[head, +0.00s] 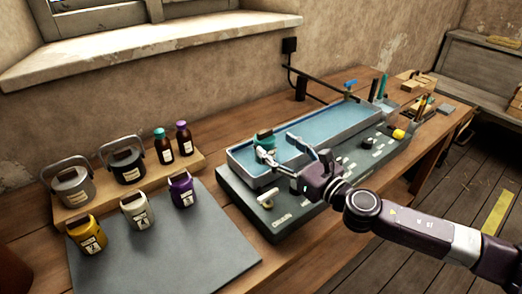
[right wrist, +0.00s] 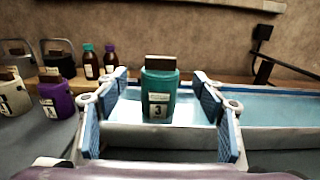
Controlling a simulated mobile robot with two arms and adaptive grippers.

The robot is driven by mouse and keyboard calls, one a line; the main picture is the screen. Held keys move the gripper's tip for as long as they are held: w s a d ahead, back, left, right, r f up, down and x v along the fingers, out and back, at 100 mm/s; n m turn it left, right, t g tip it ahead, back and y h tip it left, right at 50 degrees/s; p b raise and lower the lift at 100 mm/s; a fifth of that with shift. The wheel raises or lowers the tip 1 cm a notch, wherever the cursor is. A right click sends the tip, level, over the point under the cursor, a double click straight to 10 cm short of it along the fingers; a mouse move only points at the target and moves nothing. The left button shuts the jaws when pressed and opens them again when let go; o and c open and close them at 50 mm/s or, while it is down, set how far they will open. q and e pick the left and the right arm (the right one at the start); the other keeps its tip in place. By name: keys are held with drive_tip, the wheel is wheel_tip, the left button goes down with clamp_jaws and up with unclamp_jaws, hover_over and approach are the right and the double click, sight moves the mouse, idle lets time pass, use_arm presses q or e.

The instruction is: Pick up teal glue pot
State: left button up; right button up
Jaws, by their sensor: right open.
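The teal glue pot (head: 264,138) is at the left end of the long blue-lined tray (head: 345,125), partly hidden by my gripper in the head view. In the right wrist view the teal pot (right wrist: 158,88) looks upright, with a dark top and a pale label marked 3. My right gripper (head: 277,147) is open, its fingers reaching toward the pot. In the wrist view the blue finger pads (right wrist: 160,112) show on either side of the pot, with gaps between. My left gripper is not in view.
Yellow (head: 88,235), white (head: 137,211) and purple (head: 182,190) pots stand on a grey mat (head: 165,255). Two lidded grey and black pots and two brown bottles (head: 163,147) stand on a wooden board behind. A control panel (head: 290,213) with knobs fronts the tray.

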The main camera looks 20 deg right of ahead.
sight(267, 136)
drive_tip(key=shift+r+p+x, duration=0.15)
drive_tip(key=shift+p+x, duration=0.1)
drive_tip(key=shift+x, duration=0.35)
drive_tip(key=shift+r+p+x, duration=0.15)
drive_tip(key=shift+p+x, duration=0.1)
drive_tip(key=shift+x, duration=0.3)
drive_tip(key=x, duration=0.3)
drive_tip(key=shift+w+f+p, duration=0.1)
drive_tip(key=shift+w+p, duration=0.1)
drive_tip(key=shift+p, duration=0.2)
drive_tip(key=shift+w+f, duration=0.1)
drive_tip(key=shift+w, duration=0.1)
drive_tip(key=c, duration=1)
clamp_jaws()
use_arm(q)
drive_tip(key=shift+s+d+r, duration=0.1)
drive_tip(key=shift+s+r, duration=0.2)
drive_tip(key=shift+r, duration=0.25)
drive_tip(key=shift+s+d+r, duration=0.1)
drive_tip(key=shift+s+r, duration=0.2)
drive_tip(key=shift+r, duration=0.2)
